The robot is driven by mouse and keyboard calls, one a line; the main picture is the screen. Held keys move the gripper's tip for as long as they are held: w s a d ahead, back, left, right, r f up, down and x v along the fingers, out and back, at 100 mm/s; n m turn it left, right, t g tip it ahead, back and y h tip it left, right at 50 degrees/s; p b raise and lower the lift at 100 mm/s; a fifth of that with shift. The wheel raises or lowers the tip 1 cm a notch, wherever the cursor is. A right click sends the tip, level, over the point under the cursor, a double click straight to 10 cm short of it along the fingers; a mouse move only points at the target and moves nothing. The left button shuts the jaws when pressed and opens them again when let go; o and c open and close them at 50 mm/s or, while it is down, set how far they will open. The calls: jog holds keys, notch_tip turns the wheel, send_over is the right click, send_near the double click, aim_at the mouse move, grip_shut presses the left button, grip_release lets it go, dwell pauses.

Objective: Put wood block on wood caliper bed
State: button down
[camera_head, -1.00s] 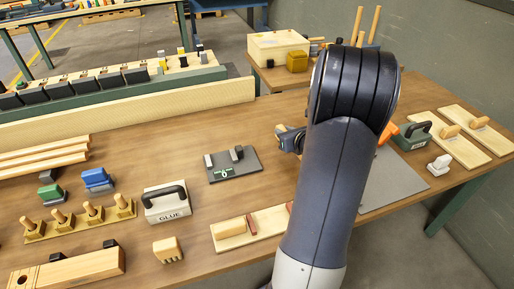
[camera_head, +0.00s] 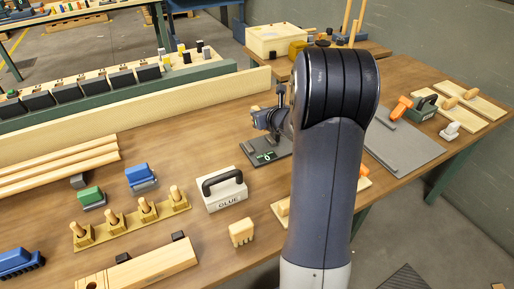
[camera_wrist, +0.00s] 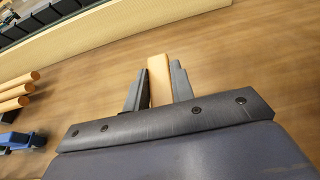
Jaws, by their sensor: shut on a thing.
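My gripper (camera_wrist: 158,88) is shut on a pale wood block (camera_wrist: 159,75), which sticks up between its two dark fingers in the wrist view. In the head view my gripper (camera_head: 268,121) is above the far side of a dark grey plate with a small green mark, which looks like the caliper bed (camera_head: 272,160). My arm and wrist hide part of this plate. The held block cannot be made out in the head view.
The white GLUE box (camera_head: 226,195) with a black handle and a notched wood piece (camera_head: 241,232) stand in front. A pegged rack (camera_head: 130,219) is at left. A long pale board (camera_head: 150,108) runs behind. Open tabletop lies left of the plate.

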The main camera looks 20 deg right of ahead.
notch_tip(320, 180, down, 10)
jog(key=shift+r+b, duration=0.1)
jog(key=shift+b, duration=0.3)
jog(key=c, duration=1.2)
grip_release()
jog(key=v, duration=1.2)
jog(key=shift+b, duration=0.4)
